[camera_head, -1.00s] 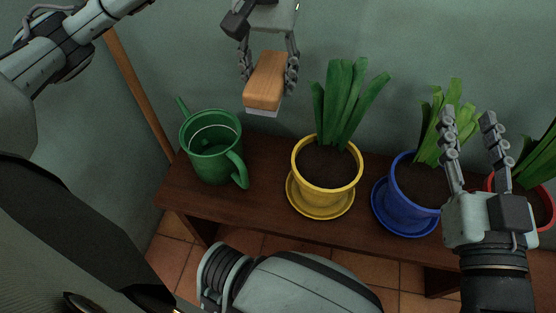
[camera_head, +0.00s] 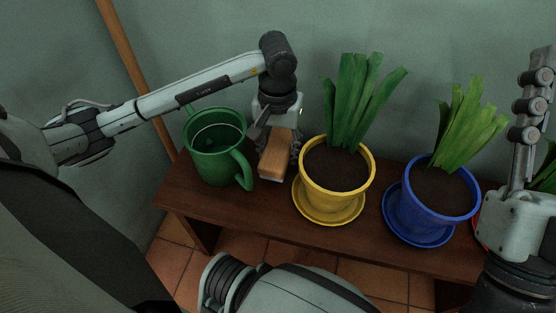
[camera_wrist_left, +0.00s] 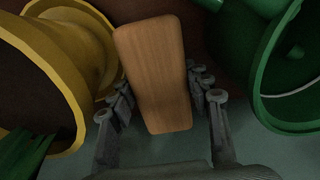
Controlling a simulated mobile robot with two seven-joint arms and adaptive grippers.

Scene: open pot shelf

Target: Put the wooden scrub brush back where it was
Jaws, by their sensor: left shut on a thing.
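The wooden scrub brush (camera_head: 274,158) is a light brown block with a pale underside, between the green watering can and the yellow pot. My left gripper (camera_head: 277,152) is shut on the brush from above and behind. In the left wrist view the brush (camera_wrist_left: 156,80) lies between the two fingers of the left gripper (camera_wrist_left: 160,95). The brush is low over the wooden shelf (camera_head: 240,205); I cannot tell whether it touches it. My right gripper (camera_head: 535,110) is at the right edge, only partly in view, away from the brush.
The green watering can (camera_head: 213,160) stands close left of the brush. The yellow pot (camera_head: 352,183) on its saucer stands close right. A wooden pole (camera_head: 125,60) leans at the left wall.

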